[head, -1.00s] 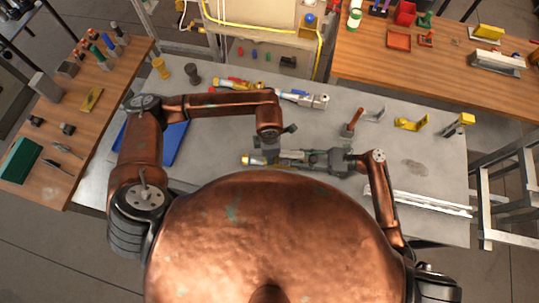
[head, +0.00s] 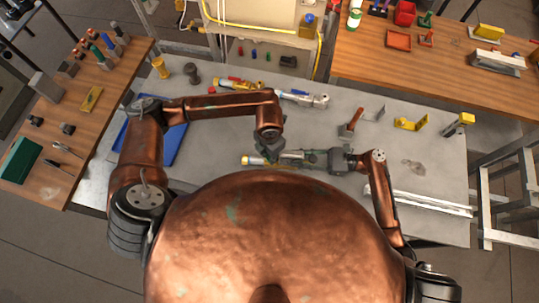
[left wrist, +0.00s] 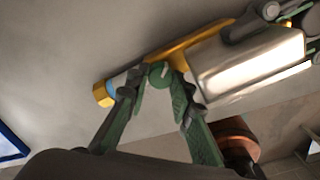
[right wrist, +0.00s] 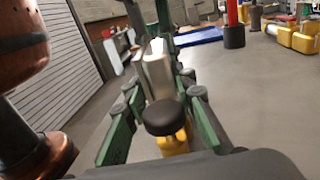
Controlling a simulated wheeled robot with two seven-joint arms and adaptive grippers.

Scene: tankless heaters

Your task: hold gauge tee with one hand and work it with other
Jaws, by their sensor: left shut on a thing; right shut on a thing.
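The gauge tee (head: 292,158) lies along the front of the grey bench, its yellow end pointing left in the head view. In the left wrist view the tee (left wrist: 250,62) has a silver body, a yellow lever, a blue band and a yellow end. My left gripper (left wrist: 155,75) is shut on the yellow lever area of the tee; the exact contact is partly hidden by its fingers. My right gripper (head: 335,160) is shut on the tee's right end. In the right wrist view the silver body (right wrist: 157,75) and a black cap (right wrist: 165,117) sit between its green fingers.
Two similar fittings, one with a red and yellow part (head: 235,84) and one with a blue part (head: 304,98), lie behind my left forearm. A blue tray (head: 172,146) is at the left. Yellow brackets (head: 410,124) and pale rails (head: 430,202) lie at the right.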

